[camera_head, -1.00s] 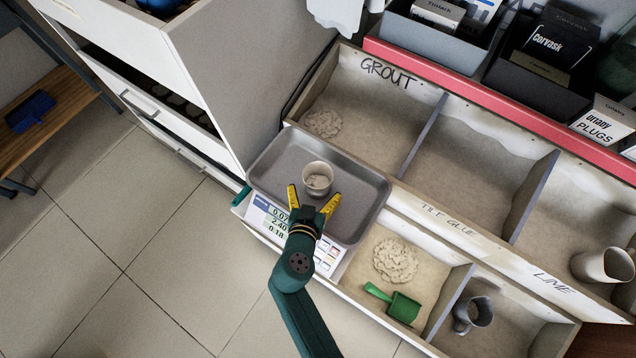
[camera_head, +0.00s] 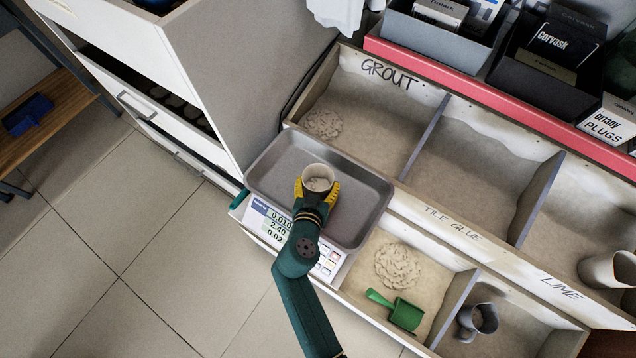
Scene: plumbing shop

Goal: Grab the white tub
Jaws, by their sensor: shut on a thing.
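The white tub (camera_head: 318,172) is a small round cup with pale powder inside. It is upright over the grey tray of the scale (camera_head: 268,167); whether it still touches the tray I cannot tell. My gripper (camera_head: 318,190) has its yellow fingers closed on the tub from the near side. The tub's lower near side is hidden by the fingers.
The scale's display (camera_head: 278,222) is in front of the tray. Wooden bins marked grout (camera_head: 345,110), tile glue and lime lie to the right. A green scoop (camera_head: 396,310) and a grey jug (camera_head: 478,321) lie in the front bins. A tall white cabinet (camera_head: 235,70) stands close behind the scale.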

